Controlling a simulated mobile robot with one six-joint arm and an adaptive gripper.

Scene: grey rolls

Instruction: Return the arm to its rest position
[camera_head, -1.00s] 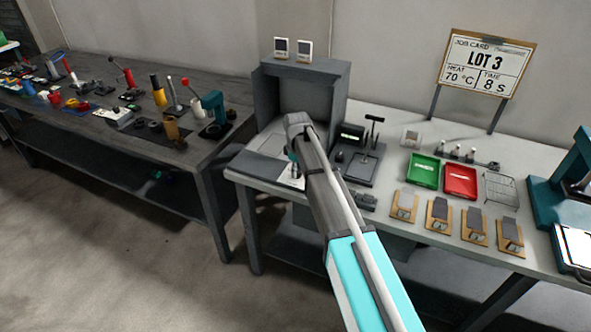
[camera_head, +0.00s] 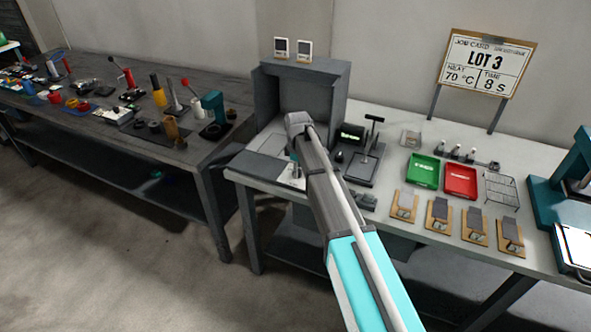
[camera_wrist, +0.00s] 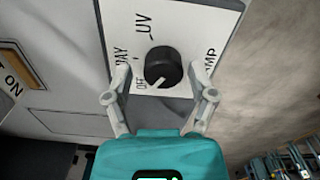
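My gripper (camera_wrist: 160,78) is open in the wrist view, its two pale fingers spread with nothing held between them. A black round knob (camera_wrist: 163,66) on a white label plate (camera_wrist: 180,20) shows between the fingertips; whether they touch it I cannot tell. The knob's white pointer line is toward the OFF mark; UV and DAY are also printed around it. In the head view my arm (camera_head: 325,190) reaches over the bench to the front of the grey booth (camera_head: 270,100). My gripper is mostly hidden behind the wrist there.
The light bench (camera_head: 400,130) holds a green tray (camera_head: 424,171), a red tray (camera_head: 461,182), several wooden-backed pieces (camera_head: 440,215), a wire rack (camera_head: 501,188) and a teal press (camera_head: 565,190). A job card (camera_head: 487,65) stands behind. A dark cluttered table (camera_head: 90,75) is at left.

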